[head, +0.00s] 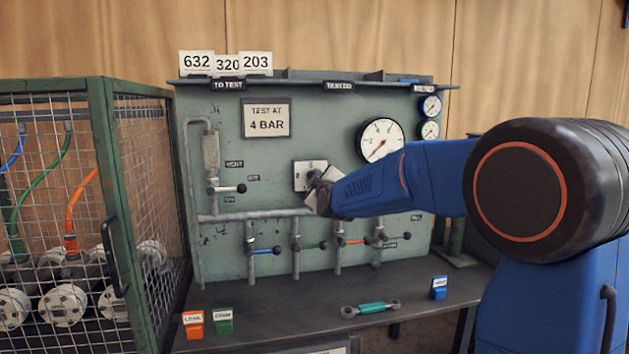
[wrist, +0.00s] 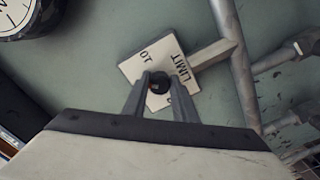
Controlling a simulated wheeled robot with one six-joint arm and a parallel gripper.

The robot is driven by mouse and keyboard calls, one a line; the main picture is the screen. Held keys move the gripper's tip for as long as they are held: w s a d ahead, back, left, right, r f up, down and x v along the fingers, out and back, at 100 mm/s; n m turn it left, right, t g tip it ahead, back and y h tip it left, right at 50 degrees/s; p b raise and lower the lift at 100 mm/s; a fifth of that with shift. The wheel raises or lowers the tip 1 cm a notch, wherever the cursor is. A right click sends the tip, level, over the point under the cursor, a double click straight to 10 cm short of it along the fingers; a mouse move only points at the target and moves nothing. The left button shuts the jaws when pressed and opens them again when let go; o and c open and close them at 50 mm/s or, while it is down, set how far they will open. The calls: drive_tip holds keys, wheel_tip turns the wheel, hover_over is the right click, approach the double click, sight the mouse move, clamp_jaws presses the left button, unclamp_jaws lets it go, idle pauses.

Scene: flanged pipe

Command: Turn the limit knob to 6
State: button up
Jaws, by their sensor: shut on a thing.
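The limit knob (wrist: 158,86) is a small dark round knob on a pale square plate (wrist: 133,69) marked "LIMIT" and "10" in the wrist view. The plate also shows in the head view (head: 303,176), on the grey-green panel left of the large gauge. My gripper (wrist: 159,80) is shut on the knob, one finger on each side. In the head view my gripper (head: 322,190) reaches the plate from the right and covers its lower right part. The knob's pointer and most of the plate's numbers are hidden or too small to read.
A large gauge (head: 381,140) sits right of the plate. Pipes and several lever valves (head: 264,251) run below it. A green mesh cage (head: 104,200) stands at left.

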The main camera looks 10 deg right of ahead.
drive_tip(key=shift+r+n, duration=0.1)
drive_tip(key=shift+n, duration=3.6)
drive_tip(key=o, duration=1)
drive_tip(key=shift+o, duration=0.2)
drive_tip(key=shift+s, duration=0.15)
